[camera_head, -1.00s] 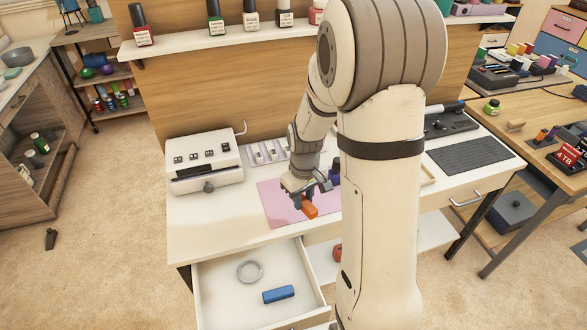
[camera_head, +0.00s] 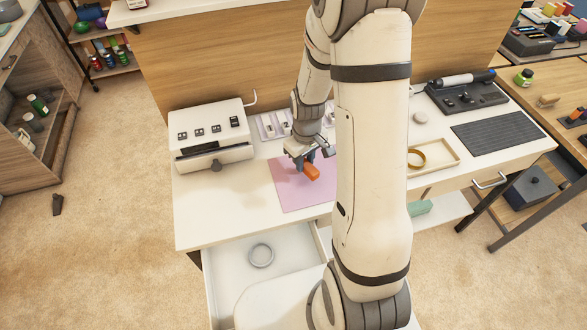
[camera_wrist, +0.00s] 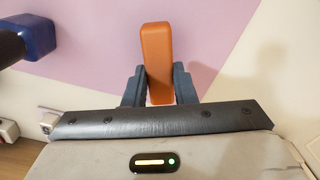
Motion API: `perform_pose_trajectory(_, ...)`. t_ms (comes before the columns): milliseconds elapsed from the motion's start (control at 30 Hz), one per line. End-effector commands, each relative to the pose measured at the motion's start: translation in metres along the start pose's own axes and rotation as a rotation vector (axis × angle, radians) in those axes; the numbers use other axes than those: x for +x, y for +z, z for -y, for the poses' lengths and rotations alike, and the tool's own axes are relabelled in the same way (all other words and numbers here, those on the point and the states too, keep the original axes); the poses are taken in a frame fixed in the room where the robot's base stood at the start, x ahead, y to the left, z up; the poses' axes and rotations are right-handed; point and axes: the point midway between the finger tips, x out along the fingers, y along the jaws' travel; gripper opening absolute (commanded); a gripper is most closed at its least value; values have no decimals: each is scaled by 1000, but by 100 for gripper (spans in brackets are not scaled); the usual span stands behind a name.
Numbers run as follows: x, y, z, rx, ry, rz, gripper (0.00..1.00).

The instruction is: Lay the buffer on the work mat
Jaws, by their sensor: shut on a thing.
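The orange buffer (camera_head: 312,173) is held between the two fingers of my gripper (camera_head: 309,161). It shows in the wrist view as an orange block (camera_wrist: 157,55), its lower part between the dark fingers (camera_wrist: 158,88). The pink work mat (camera_head: 293,196) lies flat on the white desk, behind and below the buffer; it also fills much of the wrist view (camera_wrist: 100,38). A soft shadow falls on the mat beside the block. I cannot tell whether the buffer touches the mat. My arm hides the mat's right part.
A dark blue bottle (camera_wrist: 40,38) stands close to the gripper in the wrist view. A white machine (camera_head: 211,137) is left of the mat. A tray with a gold ring (camera_head: 448,158) is on the right. The open drawer below holds a grey ring (camera_head: 261,255).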

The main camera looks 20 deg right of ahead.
Motion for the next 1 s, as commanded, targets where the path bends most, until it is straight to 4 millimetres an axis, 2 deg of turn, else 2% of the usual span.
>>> perform_pose_trajectory(100, 20, 2, -1, 5, -2, 4, 3)
perform_pose_trajectory(200, 28, 2, -2, 6, -1, 2, 3)
perform_pose_trajectory(600, 34, 2, -3, 9, 0, 0, 3)
perform_pose_trajectory(633, 32, 2, -3, 9, 0, 0, 27)
perform_pose_trajectory(867, 32, 2, -3, 9, 0, 0, 46)
perform_pose_trajectory(1000, 32, 2, -3, 9, 0, 0, 46)
